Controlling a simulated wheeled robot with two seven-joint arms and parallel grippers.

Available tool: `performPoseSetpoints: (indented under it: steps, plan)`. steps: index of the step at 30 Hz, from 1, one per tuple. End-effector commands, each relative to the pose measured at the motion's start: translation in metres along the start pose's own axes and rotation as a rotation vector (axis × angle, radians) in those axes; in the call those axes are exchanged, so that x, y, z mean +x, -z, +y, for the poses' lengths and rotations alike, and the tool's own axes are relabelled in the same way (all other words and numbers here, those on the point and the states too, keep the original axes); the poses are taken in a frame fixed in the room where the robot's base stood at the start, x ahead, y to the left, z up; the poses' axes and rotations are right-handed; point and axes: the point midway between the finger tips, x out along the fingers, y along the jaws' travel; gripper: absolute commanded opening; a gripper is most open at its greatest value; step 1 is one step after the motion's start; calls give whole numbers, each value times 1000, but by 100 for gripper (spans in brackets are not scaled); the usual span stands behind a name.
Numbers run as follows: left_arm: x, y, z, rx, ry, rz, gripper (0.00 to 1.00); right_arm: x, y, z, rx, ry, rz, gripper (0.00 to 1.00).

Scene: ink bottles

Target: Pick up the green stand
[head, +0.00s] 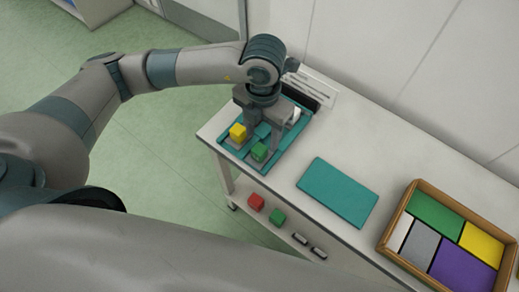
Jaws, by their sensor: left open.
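A small block with a green top (259,152) sits in the front part of a teal tray (236,154) on the white table. I cannot tell whether this is the green stand itself or something on it. A yellow-topped block (238,132) is to its left in the same tray. My left gripper (264,130) points down over the tray, just behind the green-topped block. Its jaws are open, one finger near the yellow block and one to the right. A small teal piece shows between the fingers. My right gripper is out of view.
A flat teal mat (337,192) lies on the table right of the tray. A wooden box (386,244) with coloured panels stands farther right. A red block (256,202) and a green block (278,217) are on the lower shelf. A white slotted rack (314,88) stands behind.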

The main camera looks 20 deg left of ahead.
Motion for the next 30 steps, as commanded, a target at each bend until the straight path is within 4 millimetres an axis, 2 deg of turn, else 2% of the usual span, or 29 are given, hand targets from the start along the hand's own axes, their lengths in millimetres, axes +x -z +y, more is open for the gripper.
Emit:
performPoseSetpoints:
  steps: [6,15,20,26,30]
  plan:
    - [15,0,0,0,0,-1,50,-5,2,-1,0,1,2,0]
    - [16,0,0,1,0,-1,50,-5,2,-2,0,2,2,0]
    - [21,1,1,-1,-1,1,50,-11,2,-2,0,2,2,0]
    - [42,5,2,-1,-1,3,50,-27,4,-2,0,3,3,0]
    - [60,4,1,0,0,1,50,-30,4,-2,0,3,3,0]
